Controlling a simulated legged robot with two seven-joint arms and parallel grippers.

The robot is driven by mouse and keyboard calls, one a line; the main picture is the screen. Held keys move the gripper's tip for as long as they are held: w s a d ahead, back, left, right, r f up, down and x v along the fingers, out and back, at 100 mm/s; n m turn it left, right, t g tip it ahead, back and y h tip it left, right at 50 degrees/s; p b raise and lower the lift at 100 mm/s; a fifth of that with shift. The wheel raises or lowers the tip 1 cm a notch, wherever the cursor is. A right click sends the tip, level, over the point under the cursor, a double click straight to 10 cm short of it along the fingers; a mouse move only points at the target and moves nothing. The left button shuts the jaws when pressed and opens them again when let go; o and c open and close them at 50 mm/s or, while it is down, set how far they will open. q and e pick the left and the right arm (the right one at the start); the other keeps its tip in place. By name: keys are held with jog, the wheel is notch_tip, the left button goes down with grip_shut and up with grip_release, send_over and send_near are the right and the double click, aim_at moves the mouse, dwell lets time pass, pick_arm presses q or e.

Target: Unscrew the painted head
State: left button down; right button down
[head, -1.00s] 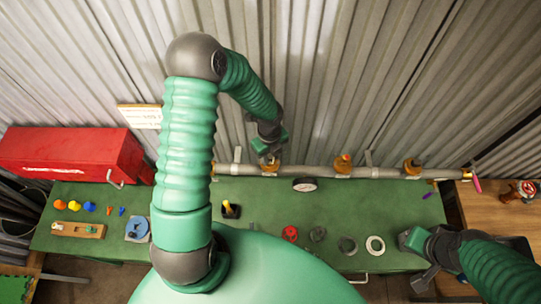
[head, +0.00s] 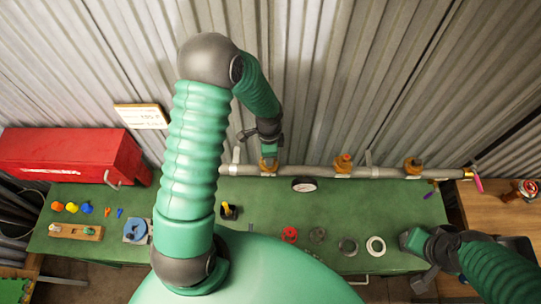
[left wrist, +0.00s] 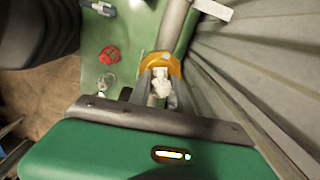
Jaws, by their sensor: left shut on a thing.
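My left gripper (head: 268,158) is at the leftmost brass-orange fitting on the grey pipe (head: 318,171). In the left wrist view its two fingers (left wrist: 160,82) are shut on a whitish, paint-covered head (left wrist: 161,91) at the orange fitting (left wrist: 160,62). The fingers cover its sides, and I cannot tell how far it is threaded in. Two more orange fittings, a middle one (head: 343,162) and a right one (head: 413,164), sit along the pipe. My right gripper (head: 412,258) hangs by the bench's front right corner, and its jaw opening is unclear.
The green bench (head: 330,210) carries a gauge (head: 304,185), a red ring (head: 290,235), a white ring (head: 376,246) and other rings. A red toolbox (head: 70,156) stands at left. A corrugated wall (head: 330,80) rises close behind the pipe.

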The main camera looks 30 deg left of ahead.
pick_arm(q)
jog(key=shift+s, duration=0.1)
jog(key=shift+f+n, duration=0.1)
jog(key=shift+n, duration=1)
jog(key=shift+a+n+b, duration=0.1)
jog(key=shift+n+b, duration=0.25)
jog(key=shift+n, duration=1.45)
jog(key=c, duration=1.5)
grip_release()
jog(key=o, duration=0.4)
jog(key=shift+s+a, duration=0.1)
jog(key=shift+a, duration=0.05)
